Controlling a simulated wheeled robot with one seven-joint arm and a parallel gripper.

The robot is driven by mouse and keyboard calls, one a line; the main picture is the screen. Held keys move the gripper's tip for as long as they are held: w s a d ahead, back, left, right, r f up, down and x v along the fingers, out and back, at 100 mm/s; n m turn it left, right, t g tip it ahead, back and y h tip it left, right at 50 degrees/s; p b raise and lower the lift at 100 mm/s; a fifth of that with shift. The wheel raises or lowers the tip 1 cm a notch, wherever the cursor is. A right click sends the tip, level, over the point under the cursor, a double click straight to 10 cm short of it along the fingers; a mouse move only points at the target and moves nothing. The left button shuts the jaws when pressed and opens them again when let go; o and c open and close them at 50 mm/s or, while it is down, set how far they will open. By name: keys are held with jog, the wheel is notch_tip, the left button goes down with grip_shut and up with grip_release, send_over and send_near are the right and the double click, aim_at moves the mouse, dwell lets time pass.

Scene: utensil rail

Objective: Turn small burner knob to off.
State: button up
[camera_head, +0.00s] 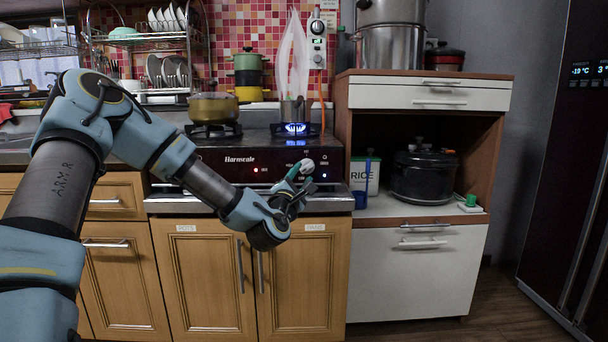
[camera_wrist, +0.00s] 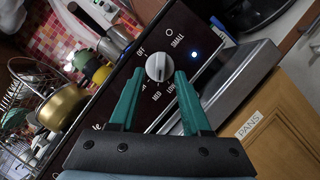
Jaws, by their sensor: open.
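The small burner knob (camera_wrist: 159,67) is a pale grey dial on a dark panel in the wrist view, with "SMALL", "OFF", "MED" and "LOW" printed around it. Its exact pointer setting is hard to read. My gripper (camera_wrist: 160,75) is open, with one green finger on each side of the knob; I cannot tell whether they touch it. In the head view my gripper (camera_head: 297,175) is at the stove front (camera_head: 225,168), and the knob shows pale at its tips. The small burner (camera_head: 296,129) has a blue flame under a small pot (camera_head: 295,111).
A tall pale plume (camera_head: 292,60) rises above the small pot. A yellow pot (camera_head: 213,107) stands on the left burner. A steel counter edge (camera_head: 250,203) runs below the panel. A blue cup (camera_head: 360,199) and a rice container (camera_head: 366,173) stand to the right.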

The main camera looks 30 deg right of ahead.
aim_at(307, 167)
jog(key=shift+x, duration=1.3)
jog(key=shift+c, duration=0.4)
grip_shut()
